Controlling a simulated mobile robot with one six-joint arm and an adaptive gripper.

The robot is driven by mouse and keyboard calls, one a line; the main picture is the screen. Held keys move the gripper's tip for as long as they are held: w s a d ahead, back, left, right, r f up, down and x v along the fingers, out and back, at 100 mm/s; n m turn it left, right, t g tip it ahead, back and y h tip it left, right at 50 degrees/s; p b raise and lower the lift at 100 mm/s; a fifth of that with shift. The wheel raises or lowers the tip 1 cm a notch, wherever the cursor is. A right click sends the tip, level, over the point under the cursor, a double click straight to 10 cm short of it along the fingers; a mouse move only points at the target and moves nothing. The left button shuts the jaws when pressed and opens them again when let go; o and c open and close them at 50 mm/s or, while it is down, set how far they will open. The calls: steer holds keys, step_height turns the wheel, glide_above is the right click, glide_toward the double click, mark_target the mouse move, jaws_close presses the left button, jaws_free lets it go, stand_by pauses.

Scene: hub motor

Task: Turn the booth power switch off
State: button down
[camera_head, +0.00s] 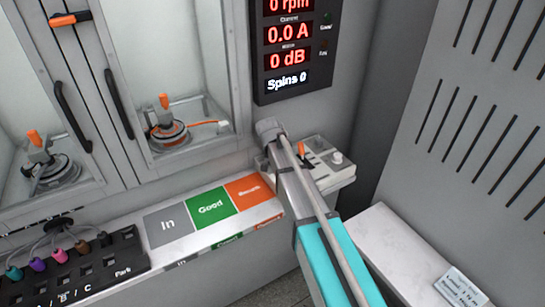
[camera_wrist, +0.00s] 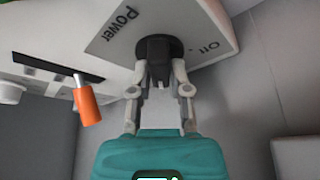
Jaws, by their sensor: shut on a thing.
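The black power switch knob (camera_wrist: 157,48) sits on a round dark base on the light control panel (camera_wrist: 195,20), beside the printed word "Power". Small marks to its right are hard to read. My gripper (camera_wrist: 159,80) is shut on the knob, with one finger on each side of it. In the head view my arm covers the knob and the gripper. The control panel (camera_head: 340,175) also shows there, below a lit display (camera_head: 290,50) reading 0.0 A, 0 dB and Spins 0.
An orange-tipped lever (camera_wrist: 87,105) stands close to the left of my gripper; it also shows in the head view (camera_head: 300,149). Glass doors (camera_head: 180,60) with motor fixtures behind them stand left. In, Good and orange pads (camera_head: 210,208) lie on the ledge. A slotted wall (camera_head: 480,120) is right.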

steer(key=n+y, duration=0.1)
steer(key=n, duration=0.3)
steer(key=shift+d+n+y, duration=0.1)
steer(key=shift+n+y, duration=0.3)
steer(key=n, duration=0.2)
steer(key=n+g+y, duration=0.1)
steer(key=n, duration=0.1)
steer(key=shift+y, duration=0.3)
steer(key=n, duration=0.2)
steer(key=n+g+y, duration=0.1)
steer(key=n, duration=0.2)
steer(key=shift+w+n+g, duration=0.1)
steer(key=shift+n+g, duration=0.2)
steer(key=shift+n+g+y, duration=0.4)
steer(key=shift+n+g, duration=0.2)
steer(key=shift+n, duration=0.9)
steer(key=c, duration=0.6)
jaws_free()
steer(key=shift+r, duration=0.15)
